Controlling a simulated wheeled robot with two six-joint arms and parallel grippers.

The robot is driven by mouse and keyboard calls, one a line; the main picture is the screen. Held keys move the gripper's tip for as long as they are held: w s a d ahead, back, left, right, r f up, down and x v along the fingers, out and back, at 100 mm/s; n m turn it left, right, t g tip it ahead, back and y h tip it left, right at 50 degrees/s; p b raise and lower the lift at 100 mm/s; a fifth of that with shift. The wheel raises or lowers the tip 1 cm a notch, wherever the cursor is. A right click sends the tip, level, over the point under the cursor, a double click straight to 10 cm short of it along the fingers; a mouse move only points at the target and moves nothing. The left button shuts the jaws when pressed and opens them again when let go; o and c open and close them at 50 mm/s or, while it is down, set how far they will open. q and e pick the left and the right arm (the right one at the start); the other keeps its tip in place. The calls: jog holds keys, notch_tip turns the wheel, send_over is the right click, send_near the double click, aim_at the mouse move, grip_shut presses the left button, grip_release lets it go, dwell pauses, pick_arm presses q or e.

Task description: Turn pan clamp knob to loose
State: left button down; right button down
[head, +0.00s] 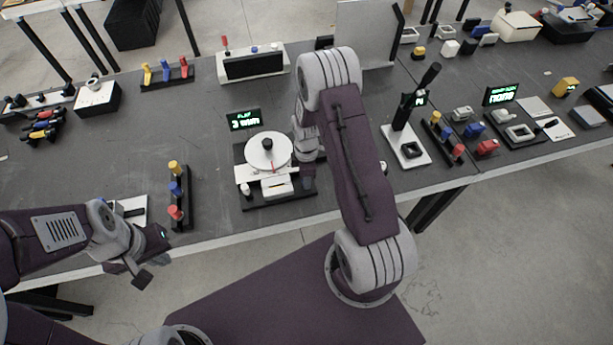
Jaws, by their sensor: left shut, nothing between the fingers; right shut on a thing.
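A fixture with a black base (280,202), a round white disc (280,151) and a black knob (267,143) on top stands near the table's front edge. A red mark shows on the disc. My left gripper (149,261) is shut and empty in front of the table edge, left of the fixture.
A small display (243,119) with green text stands behind the fixture. A rack of coloured pegs (176,190) is to its left. A white stand with a black lever (407,146) and another peg rack (442,137) are right of my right arm.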

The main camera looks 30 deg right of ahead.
jog(key=shift+w+r+n, duration=0.15)
jog(key=shift+w+n, duration=0.1)
jog(key=shift+n, duration=0.65)
jog(key=c, duration=1.3)
grip_release()
jog(key=shift+o, duration=1.4)
jog(key=shift+s, duration=0.15)
notch_tip(320, 180, up, 9)
jog(key=shift+b, duration=0.3)
